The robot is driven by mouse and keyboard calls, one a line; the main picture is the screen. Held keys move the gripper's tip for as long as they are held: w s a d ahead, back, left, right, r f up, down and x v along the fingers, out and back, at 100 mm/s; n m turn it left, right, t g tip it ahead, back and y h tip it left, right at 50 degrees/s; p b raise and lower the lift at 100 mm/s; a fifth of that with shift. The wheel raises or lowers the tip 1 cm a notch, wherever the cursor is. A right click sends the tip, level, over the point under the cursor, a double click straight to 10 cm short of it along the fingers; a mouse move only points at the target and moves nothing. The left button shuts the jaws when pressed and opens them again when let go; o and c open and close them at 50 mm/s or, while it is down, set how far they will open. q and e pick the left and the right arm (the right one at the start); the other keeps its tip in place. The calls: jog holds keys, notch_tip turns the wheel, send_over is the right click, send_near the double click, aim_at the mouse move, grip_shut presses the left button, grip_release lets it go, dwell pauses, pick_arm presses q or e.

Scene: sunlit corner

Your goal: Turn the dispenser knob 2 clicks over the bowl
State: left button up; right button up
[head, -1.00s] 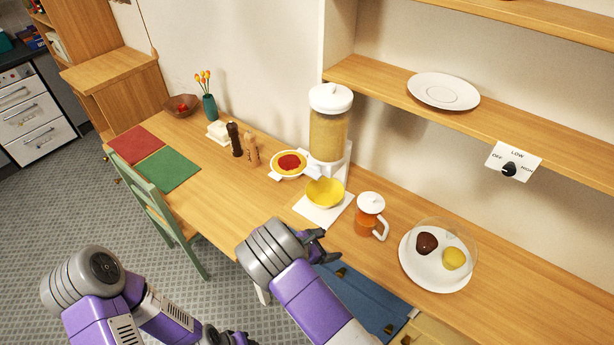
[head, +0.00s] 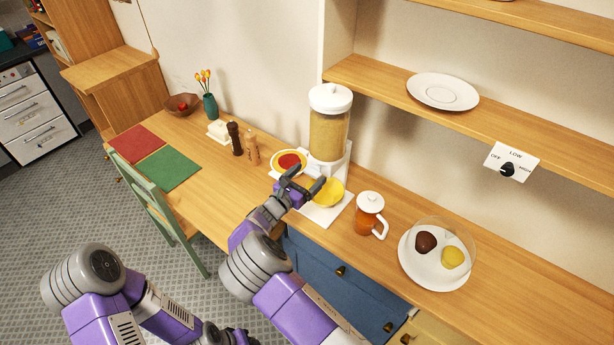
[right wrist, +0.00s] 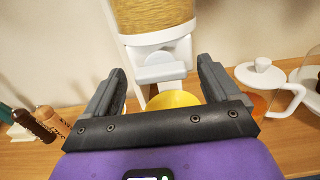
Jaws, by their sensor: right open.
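The dispenser (head: 329,132) stands at the back of the table, a clear tank of tan grain with a white lid and white base. Its white knob (right wrist: 160,66) shows in the right wrist view, between and beyond my open fingers. The yellow bowl (head: 329,192) sits on the white base under the spout; part of it shows in the right wrist view (right wrist: 174,99). My right gripper (head: 307,179) is open and empty in front of the dispenser, by the bowl; it also shows in the right wrist view (right wrist: 160,85). My left gripper (head: 238,338) is low at the bottom edge, its jaws unclear.
A jug with a white lid (head: 369,215) stands right of the bowl, and a plate under a clear dome (head: 432,278) further right. A dish with red contents (head: 289,160) and two mills (head: 243,143) stand left. A shelf (head: 390,92) overhangs at right.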

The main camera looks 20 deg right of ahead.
jog(key=shift+c, duration=0.3)
jog(key=c, duration=1)
jog(key=shift+f, duration=0.1)
jog(key=m+b, duration=0.2)
jog(key=shift+f+b, duration=0.1)
jog(key=shift+b, duration=0.25)
jog(key=shift+s+d+f+m+b, duration=0.1)
jog(key=shift+m+b, duration=3.9)
jog(key=shift+b, duration=1.5)
jog(key=shift+s+d+f+m+b, duration=0.1)
jog(key=shift+m+b, duration=3.9)
jog(key=shift+b, duration=1.5)
jog(key=shift+r, duration=0.1)
